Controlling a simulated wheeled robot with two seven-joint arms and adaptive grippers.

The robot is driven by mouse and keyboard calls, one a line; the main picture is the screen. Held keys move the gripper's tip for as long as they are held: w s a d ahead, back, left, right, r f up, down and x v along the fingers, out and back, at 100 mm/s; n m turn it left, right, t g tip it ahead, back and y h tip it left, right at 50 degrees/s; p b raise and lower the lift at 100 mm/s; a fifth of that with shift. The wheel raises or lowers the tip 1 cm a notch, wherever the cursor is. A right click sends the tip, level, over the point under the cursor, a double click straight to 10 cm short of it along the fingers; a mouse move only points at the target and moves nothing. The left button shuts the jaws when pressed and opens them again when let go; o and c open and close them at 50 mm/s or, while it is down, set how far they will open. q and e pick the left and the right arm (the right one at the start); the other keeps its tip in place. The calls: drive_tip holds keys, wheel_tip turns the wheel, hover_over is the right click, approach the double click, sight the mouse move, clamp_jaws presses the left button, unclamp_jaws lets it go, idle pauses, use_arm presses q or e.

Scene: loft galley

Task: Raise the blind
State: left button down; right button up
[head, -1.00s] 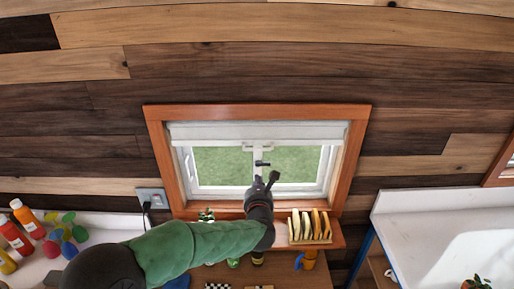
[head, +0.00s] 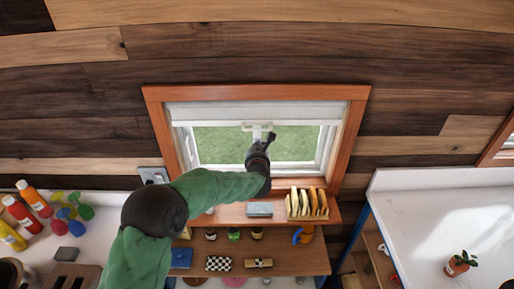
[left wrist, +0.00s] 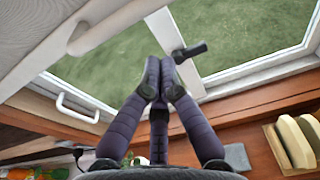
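The white blind (head: 258,108) is gathered across the top of the window, covering only its upper part. A pale pull handle (head: 257,127) sits at the middle of its lower edge. In the left wrist view the blind (left wrist: 40,35) fills the upper left, with its handle (left wrist: 110,22) along the lower edge. My left gripper (head: 266,141) is in front of the window, just below the handle. In the left wrist view its fingertips (left wrist: 161,72) are together, with nothing seen between them and apart from the handle. My right gripper is not in view.
A dark window latch (left wrist: 190,49) sticks out close beside the left fingertips. On the sill shelf stand a grey block (head: 259,210) and a rack of slices (head: 307,204). Bottles (head: 20,212) stand on the left counter. The right counter (head: 415,215) is mostly clear.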

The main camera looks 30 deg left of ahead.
sight(256, 122)
use_arm(q)
drive_tip(key=r, duration=0.1)
drive_tip(key=r+p, duration=0.1)
drive_tip(key=r, duration=0.1)
drive_tip(key=shift+s+d, duration=0.2)
drive_tip(key=shift+s, duration=0.1)
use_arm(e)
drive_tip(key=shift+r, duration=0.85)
use_arm(q)
wheel_tip(256, 122, up, 4)
drive_tip(key=shift+a+f+b, duration=0.1)
drive_tip(key=shift+f+b, duration=0.05)
drive_tip(key=shift+b, duration=0.15)
drive_tip(key=shift+r, duration=0.3)
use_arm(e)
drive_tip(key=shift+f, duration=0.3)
use_arm(q)
drive_tip(key=shift+f, duration=0.15)
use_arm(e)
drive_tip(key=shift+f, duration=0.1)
